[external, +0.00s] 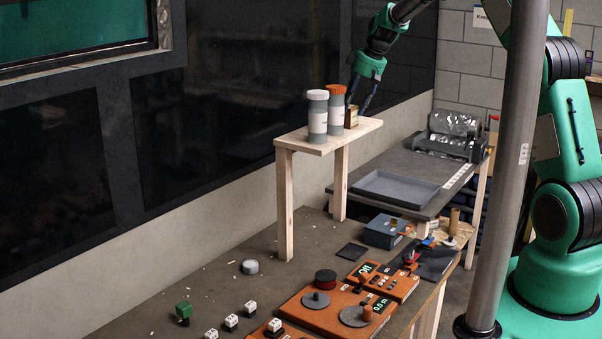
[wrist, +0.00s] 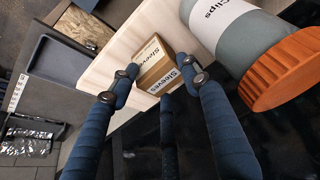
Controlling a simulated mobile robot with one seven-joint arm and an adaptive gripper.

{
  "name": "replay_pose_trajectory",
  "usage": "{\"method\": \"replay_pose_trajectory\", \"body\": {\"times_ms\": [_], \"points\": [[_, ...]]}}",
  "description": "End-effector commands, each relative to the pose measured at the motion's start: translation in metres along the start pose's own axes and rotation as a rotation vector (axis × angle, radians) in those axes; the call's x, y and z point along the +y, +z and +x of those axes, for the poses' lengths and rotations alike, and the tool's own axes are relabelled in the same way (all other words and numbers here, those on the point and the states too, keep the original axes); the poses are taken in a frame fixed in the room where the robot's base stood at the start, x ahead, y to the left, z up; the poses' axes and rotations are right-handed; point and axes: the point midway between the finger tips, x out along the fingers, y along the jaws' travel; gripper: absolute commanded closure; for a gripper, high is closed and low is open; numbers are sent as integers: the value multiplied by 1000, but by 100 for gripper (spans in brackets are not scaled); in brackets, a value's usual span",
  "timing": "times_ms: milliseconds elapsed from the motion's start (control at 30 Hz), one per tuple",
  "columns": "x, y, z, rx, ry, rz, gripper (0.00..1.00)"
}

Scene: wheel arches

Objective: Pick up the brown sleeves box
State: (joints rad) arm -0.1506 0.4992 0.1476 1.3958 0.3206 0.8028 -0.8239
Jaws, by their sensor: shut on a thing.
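The brown sleeves box (external: 351,116) is on the raised wooden shelf (external: 322,146), at its right end, beside two canisters. In the wrist view the box (wrist: 154,64) shows its "Sleeves" labels and sits between my fingers. My gripper (external: 358,101) reaches down from above, its blue fingers shut on the box; it also shows in the wrist view (wrist: 160,82). I cannot tell whether the box is clear of the shelf.
A dark wall runs behind the shelf. A grey tray (external: 394,189) lies on the lower table. A metal pole (external: 508,170) stands in front.

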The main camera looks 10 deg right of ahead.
Motion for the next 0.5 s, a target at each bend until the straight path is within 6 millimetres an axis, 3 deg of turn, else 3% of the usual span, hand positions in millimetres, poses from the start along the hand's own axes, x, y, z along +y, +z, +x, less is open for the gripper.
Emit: {"method": "replay_pose_trajectory", "body": {"times_ms": [267, 500], "points": [[0, -1, -2, 0, 0, 0, 92], [0, -7, -17, 2, 1, 0, 92]]}}
